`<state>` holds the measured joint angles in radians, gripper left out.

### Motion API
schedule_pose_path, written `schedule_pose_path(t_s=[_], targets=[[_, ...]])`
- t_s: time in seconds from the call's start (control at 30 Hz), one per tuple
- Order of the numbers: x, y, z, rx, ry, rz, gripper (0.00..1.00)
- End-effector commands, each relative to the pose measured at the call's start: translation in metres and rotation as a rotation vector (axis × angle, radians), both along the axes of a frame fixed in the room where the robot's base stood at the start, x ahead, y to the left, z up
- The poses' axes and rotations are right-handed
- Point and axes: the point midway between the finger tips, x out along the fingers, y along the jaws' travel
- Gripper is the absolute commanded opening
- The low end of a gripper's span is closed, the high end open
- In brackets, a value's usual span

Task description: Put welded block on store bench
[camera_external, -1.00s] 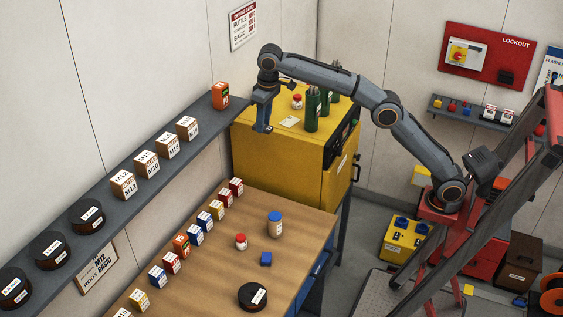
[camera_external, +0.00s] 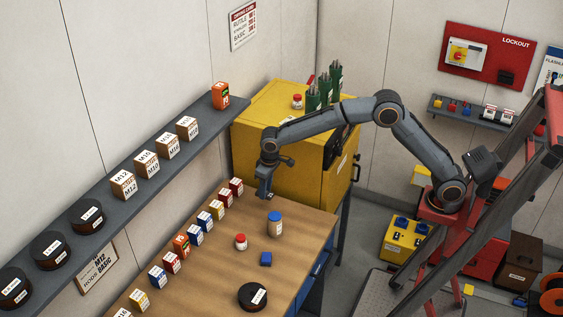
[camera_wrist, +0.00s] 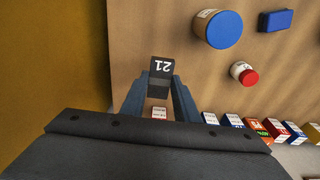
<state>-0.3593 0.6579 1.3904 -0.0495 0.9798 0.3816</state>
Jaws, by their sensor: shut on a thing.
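My gripper (camera_external: 264,193) hangs pointing down over the far end of the wooden store bench (camera_external: 225,272), in front of the yellow cabinet. In the wrist view my gripper (camera_wrist: 160,92) is shut on a dark block (camera_wrist: 161,70) with a white number on its face, which I take as the welded block. The block sits between the fingertips, with the brown bench top (camera_wrist: 235,88) behind it. In the external view the block is too small to make out clearly. I cannot tell the gap between block and bench.
A row of small boxes (camera_external: 195,235) lines the bench's wall side. A blue-lidded jar (camera_external: 275,226), a red-capped bottle (camera_external: 240,242), a blue block (camera_external: 265,259) and a black spool (camera_external: 252,296) stand on the bench. The yellow cabinet (camera_external: 280,165) rises behind. Bare wood lies between them.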

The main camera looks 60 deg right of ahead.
Motion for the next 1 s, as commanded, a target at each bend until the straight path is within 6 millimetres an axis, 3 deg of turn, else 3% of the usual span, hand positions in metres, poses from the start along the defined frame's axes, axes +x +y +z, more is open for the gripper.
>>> schedule_pose_path(t_s=[0.23, 0.5, 1.0], targets=[[0.0, 0.0, -0.007, 0.0, 0.0, 0.0, 0.0], [-0.001, 0.0, -0.05, -0.001, 0.001, 0.0, 0.0], [0.0, 0.0, -0.1, 0.0, -0.001, 0.001, 0.0]])
